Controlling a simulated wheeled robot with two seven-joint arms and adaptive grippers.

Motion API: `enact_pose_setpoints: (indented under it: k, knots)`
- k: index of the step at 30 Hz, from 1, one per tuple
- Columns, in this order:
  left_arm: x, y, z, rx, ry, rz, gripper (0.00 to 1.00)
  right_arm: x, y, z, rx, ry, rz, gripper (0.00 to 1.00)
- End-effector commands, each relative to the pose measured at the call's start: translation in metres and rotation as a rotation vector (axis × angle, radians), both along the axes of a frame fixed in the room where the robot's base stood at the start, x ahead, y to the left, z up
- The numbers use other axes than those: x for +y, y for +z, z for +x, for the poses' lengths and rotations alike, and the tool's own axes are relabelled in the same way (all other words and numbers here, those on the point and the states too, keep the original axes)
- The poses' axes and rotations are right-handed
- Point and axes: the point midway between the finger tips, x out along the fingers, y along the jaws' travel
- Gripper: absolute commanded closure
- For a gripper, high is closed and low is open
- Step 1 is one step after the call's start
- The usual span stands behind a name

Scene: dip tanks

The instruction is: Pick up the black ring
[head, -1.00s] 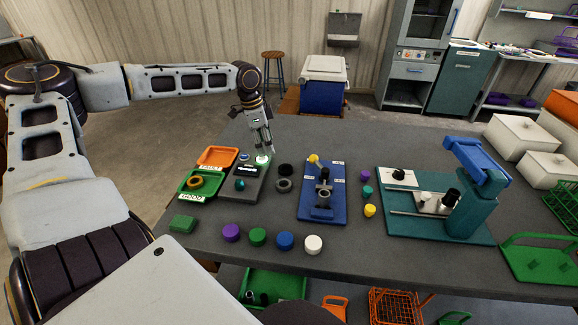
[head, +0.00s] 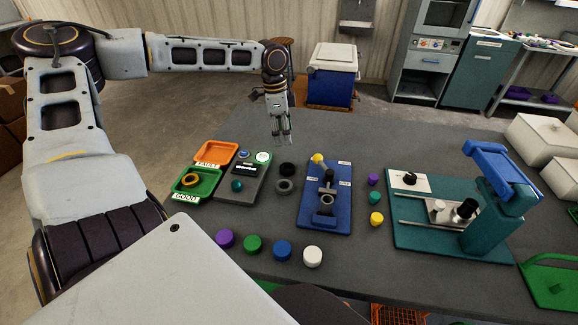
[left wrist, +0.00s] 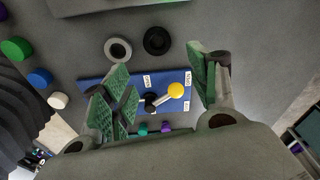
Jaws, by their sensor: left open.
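The black ring (head: 286,169) lies flat on the grey table, just behind a grey ring (head: 284,186) and left of the blue board. In the left wrist view the black ring (left wrist: 157,41) lies beside the grey ring (left wrist: 118,50), beyond the blue board's edge. My left gripper (head: 281,140) is open and empty, pointing down above the table, a little behind the black ring in the head view. In the left wrist view its two green-padded fingers (left wrist: 162,62) are spread wide, and the black ring shows between and beyond their tips. My right gripper is not in view.
A blue board (head: 325,195) with a yellow-knobbed lever stands right of the rings. A grey device (head: 248,180) and green tray (head: 197,183) lie to the left. Several round caps line the front. A teal press (head: 478,215) stands at right. The table behind is clear.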

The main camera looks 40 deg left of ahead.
Motion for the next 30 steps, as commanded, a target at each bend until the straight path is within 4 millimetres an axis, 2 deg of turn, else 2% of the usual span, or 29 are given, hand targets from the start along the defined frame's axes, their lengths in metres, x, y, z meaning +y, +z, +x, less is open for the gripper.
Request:
enact_pose_setpoints:
  k: [14,30]
  knots:
    - [0.000,-0.004,0.000,0.002,0.000,-0.001,0.40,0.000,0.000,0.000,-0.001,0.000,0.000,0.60]
    - [-0.005,-0.057,0.003,0.003,-0.001,0.000,0.40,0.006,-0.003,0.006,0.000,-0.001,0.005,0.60]
